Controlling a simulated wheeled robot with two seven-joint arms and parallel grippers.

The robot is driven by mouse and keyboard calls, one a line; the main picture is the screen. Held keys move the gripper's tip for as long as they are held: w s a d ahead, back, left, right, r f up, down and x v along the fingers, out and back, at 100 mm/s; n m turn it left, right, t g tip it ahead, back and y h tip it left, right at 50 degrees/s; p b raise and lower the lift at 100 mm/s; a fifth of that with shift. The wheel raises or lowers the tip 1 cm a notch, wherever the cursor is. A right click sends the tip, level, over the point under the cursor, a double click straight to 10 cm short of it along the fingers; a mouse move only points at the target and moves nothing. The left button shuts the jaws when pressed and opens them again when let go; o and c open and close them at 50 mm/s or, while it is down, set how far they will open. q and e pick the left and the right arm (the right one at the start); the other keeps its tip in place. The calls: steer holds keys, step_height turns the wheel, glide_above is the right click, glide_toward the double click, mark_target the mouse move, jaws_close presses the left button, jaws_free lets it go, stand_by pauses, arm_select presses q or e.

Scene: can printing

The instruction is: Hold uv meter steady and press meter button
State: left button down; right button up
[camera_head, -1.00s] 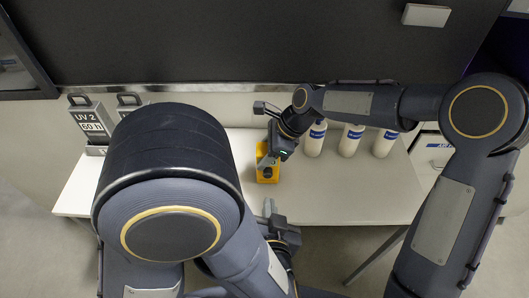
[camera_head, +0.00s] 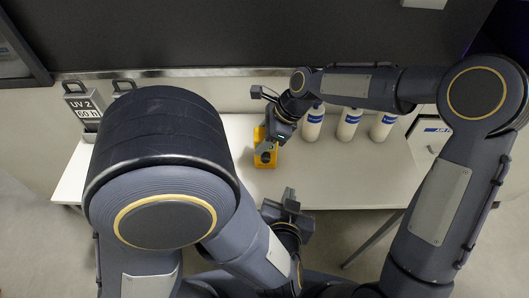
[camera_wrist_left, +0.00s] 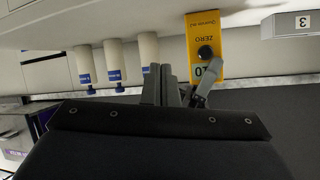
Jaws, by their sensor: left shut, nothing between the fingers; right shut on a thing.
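The yellow UV meter (camera_head: 265,162) stands on the white table near its back, with a dark round knob on its face. It also shows in the left wrist view (camera_wrist_left: 207,24), with printed lettering and a green display partly covered by a grey finger. My right gripper (camera_head: 265,147) is shut on the meter's upper part. Its fingers hide part of the meter. My left gripper (camera_head: 289,194) is shut and empty, in front of the meter and slightly to its right, apart from it. In the left wrist view its closed fingers (camera_wrist_left: 160,83) are left of the meter.
Several white bottles (camera_head: 348,125) with blue labels stand right of the meter, behind my right forearm.

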arm_select(q)
steer(key=s+d+f+m+g+h, duration=0.3)
steer(key=s+d+g+h, duration=0.25)
steer(key=d, duration=0.45)
steer(key=s+f+m+g+y, duration=0.2)
steer(key=s+f+m+g, duration=0.1)
steer(key=s+g, duration=0.25)
steer(key=w+a+r+m+t+y, duration=0.3)
steer(key=w+a+t+y, duration=0.5)
steer(key=a+y, duration=0.6)
steer(key=shift+w+r, duration=0.5)
steer(key=shift+w, duration=0.3)
steer(key=shift+w+a, duration=0.1)
steer(key=shift+a, duration=0.05)
